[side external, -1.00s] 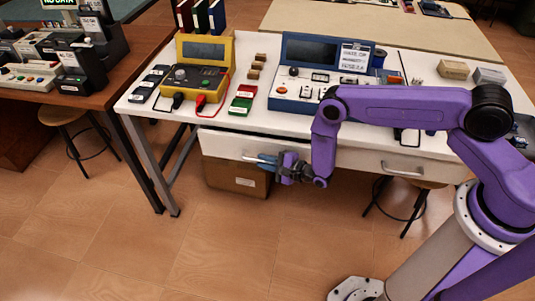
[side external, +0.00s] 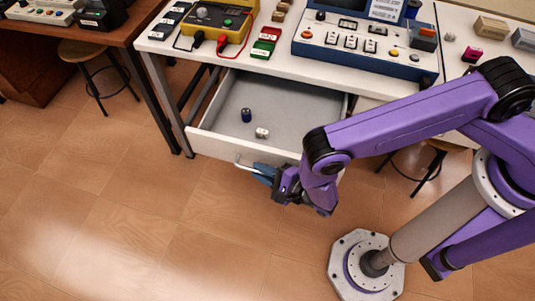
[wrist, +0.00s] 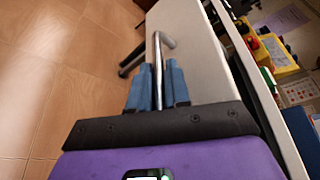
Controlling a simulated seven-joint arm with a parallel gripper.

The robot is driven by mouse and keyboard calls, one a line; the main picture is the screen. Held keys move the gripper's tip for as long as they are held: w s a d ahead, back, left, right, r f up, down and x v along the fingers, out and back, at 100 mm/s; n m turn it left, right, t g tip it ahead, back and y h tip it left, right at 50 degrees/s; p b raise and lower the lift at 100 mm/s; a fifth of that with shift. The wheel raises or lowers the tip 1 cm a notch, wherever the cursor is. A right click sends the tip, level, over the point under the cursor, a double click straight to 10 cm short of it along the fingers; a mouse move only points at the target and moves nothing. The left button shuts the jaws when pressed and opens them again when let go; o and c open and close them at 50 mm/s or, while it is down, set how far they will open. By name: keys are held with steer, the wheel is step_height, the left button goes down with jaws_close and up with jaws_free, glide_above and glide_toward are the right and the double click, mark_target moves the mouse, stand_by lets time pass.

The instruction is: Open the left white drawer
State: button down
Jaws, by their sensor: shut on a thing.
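The left white drawer (side external: 278,98) is pulled well out from under the white table in the side view. In the wrist view the blue fingers of my gripper (wrist: 158,88) close around the bar of the handle (wrist: 158,50), beside the white drawer front (wrist: 195,60).
The white table (side external: 280,65) carries a yellow meter (side external: 215,20), a blue and white console (side external: 350,40) and several small boxes. A stool (side external: 90,55) stands at the left. The tiled floor (side external: 130,215) in front of the drawer is clear.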

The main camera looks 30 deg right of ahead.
steer(key=shift+s+a, duration=0.8)
steer(key=c, duration=1.4)
jaws_free()
steer(key=shift+c, duration=0.2)
steer(key=v, duration=1.2)
